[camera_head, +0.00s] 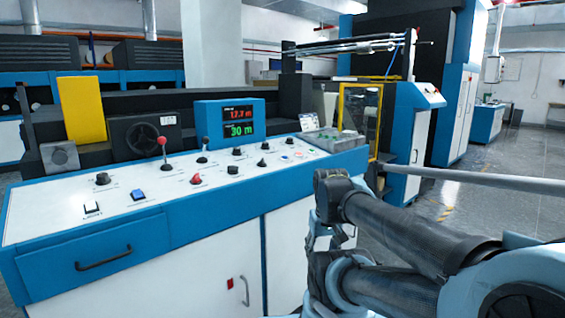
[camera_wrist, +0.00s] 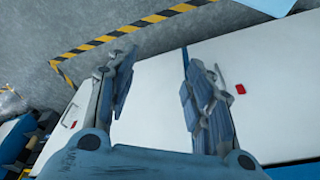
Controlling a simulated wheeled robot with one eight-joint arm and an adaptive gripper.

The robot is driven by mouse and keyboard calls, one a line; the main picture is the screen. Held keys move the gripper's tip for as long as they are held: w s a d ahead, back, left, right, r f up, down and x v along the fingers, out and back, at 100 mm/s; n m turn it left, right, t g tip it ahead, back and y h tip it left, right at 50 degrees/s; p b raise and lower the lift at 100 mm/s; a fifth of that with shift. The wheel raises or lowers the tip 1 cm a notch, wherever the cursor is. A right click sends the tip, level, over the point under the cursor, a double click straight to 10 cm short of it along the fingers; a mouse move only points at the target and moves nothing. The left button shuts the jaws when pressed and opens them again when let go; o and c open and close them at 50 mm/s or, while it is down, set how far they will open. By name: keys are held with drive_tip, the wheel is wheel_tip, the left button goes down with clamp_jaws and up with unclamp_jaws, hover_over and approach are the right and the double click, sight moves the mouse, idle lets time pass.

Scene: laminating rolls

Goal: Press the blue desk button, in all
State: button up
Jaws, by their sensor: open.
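The blue desk button (camera_head: 138,194) is a small blue rocker-like piece on the white top of the control desk (camera_head: 60,205), toward its left front part in the head view. A white button (camera_head: 92,208) is to its left and a black knob (camera_head: 103,179) behind it. My gripper (camera_wrist: 157,85) is open and empty in the wrist view, its two fingers apart over the white cabinet front. The blue button does not show in the wrist view.
A red-knobbed lever (camera_head: 163,146), another lever (camera_head: 202,148) and several knobs stand up from the desk top. A blue display box (camera_head: 231,121) stands at its back. The floor (camera_head: 500,205) at the right is largely clear.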

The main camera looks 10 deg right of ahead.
drive_tip(key=shift+w+f, duration=0.2)
drive_tip(key=shift+w, duration=0.2)
drive_tip(key=shift+c, duration=0.4)
